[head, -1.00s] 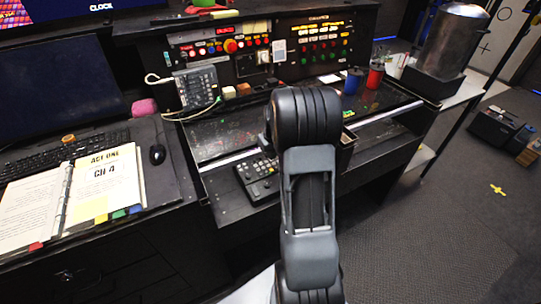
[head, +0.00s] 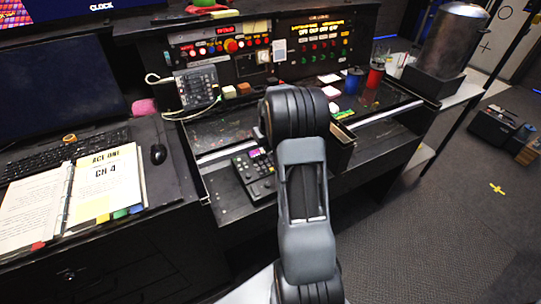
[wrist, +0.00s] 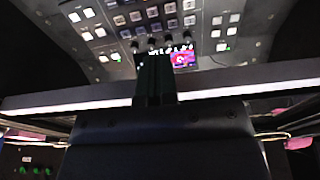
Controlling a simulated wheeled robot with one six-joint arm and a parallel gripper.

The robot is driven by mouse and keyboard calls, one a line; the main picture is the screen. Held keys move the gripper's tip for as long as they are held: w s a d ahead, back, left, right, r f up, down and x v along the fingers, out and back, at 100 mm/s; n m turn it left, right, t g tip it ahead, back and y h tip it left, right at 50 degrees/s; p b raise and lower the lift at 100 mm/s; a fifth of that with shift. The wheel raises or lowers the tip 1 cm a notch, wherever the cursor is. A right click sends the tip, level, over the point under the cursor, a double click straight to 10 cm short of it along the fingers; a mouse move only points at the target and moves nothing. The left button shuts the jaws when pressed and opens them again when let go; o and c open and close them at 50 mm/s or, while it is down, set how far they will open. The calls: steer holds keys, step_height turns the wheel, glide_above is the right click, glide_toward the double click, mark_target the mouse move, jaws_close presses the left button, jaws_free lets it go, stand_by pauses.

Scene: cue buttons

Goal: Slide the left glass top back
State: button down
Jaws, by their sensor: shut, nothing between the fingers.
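The left glass top (head: 222,129) is a dark glossy panel with a pale metal front edge, in the desk left of my arm in the head view. It stands partly back, with a black button unit (head: 254,177) showing in the open bay before it. My arm hides the right end of the panel and my gripper in the head view. In the wrist view my gripper (wrist: 155,80) is shut and empty, its dark fingers overlapping the pale edge bar (wrist: 235,86). I cannot tell whether they touch it. The button unit's keys and lit screen (wrist: 184,58) show beyond.
A script binder (head: 75,200), a mouse (head: 158,153) and a keyboard (head: 30,150) lie left. A small mixer (head: 195,88) with cables stands behind the panel. A blue cup (head: 354,80) and a red cup (head: 375,76) stand at back right. Floor at right is mostly clear.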

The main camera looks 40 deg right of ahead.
steer(key=shift+w, duration=0.1)
steer(key=shift+w+d+p, duration=0.2)
steer(key=shift+w+p, duration=0.2)
steer(key=shift+w, duration=1.05)
steer(key=shift+w+d+p, duration=0.2)
steer(key=shift+w+p, duration=0.2)
steer(key=shift+w, duration=1.1)
steer(key=shift+w+d+p, duration=0.2)
steer(key=shift+w+p, duration=0.2)
steer(key=shift+w, duration=1.15)
